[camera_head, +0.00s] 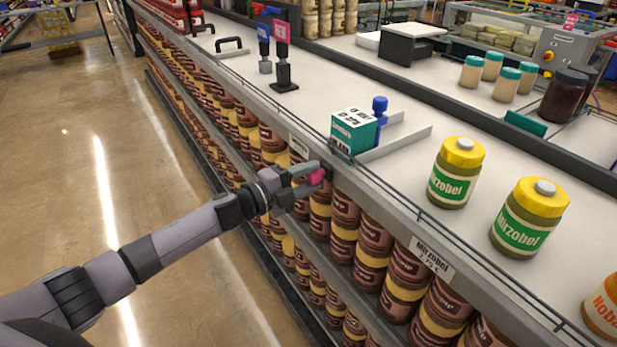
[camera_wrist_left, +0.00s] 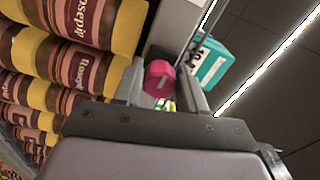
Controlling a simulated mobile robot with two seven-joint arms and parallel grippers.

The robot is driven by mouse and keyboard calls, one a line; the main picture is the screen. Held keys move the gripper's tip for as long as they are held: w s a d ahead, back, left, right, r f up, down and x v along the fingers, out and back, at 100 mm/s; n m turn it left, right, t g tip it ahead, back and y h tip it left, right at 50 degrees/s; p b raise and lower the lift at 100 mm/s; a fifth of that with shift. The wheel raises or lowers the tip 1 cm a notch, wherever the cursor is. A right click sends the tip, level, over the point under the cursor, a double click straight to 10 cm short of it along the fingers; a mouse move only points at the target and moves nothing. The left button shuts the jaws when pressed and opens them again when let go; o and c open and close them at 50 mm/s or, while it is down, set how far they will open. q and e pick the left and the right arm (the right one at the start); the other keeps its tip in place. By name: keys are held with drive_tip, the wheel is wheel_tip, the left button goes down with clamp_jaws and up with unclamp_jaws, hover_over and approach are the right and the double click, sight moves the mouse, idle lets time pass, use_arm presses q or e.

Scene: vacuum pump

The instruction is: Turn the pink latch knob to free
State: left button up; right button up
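The pink latch knob (camera_head: 316,177) sits at the front edge of the shelf, below a teal and white box (camera_head: 353,131). My left gripper (camera_head: 308,178) reaches it from the left, one finger above and one below in the head view. In the left wrist view the pink knob (camera_wrist_left: 158,78) lies between the two fingers of my left gripper (camera_wrist_left: 163,82). It is close to or touching the left finger, with a gap to the right finger, so the gripper looks open around it. My right gripper is not in view.
Shelves of brown and yellow jars (camera_head: 375,240) run below the white counter (camera_head: 400,180). A blue knob (camera_head: 379,106) stands behind the teal box. Green-labelled jars (camera_head: 455,172) stand at the right. The floor (camera_head: 100,150) at the left is clear.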

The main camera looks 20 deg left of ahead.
sight(307, 179)
use_arm(q)
drive_tip(key=shift+o, duration=1.1)
drive_tip(key=v, duration=0.5)
drive_tip(key=shift+s+a+f, duration=0.1)
drive_tip(key=shift+s+a, duration=0.1)
drive_tip(key=shift+b+v, duration=0.3)
drive_tip(key=shift+v, duration=0.5)
drive_tip(key=s+d+f+n+g+y, duration=0.1)
drive_tip(key=s+f+n+y, duration=0.3)
drive_tip(key=s+f+n, duration=0.6)
drive_tip(key=s+d+f+n+g+y, duration=0.2)
drive_tip(key=s+f+n+y, duration=0.2)
drive_tip(key=s+f+n, duration=0.6)
drive_tip(key=s+n, duration=0.1)
drive_tip(key=s, duration=0.6)
drive_tip(key=shift+f+g+y, duration=0.3)
drive_tip(key=shift+f+y, duration=0.1)
drive_tip(key=shift+s+d, duration=0.1)
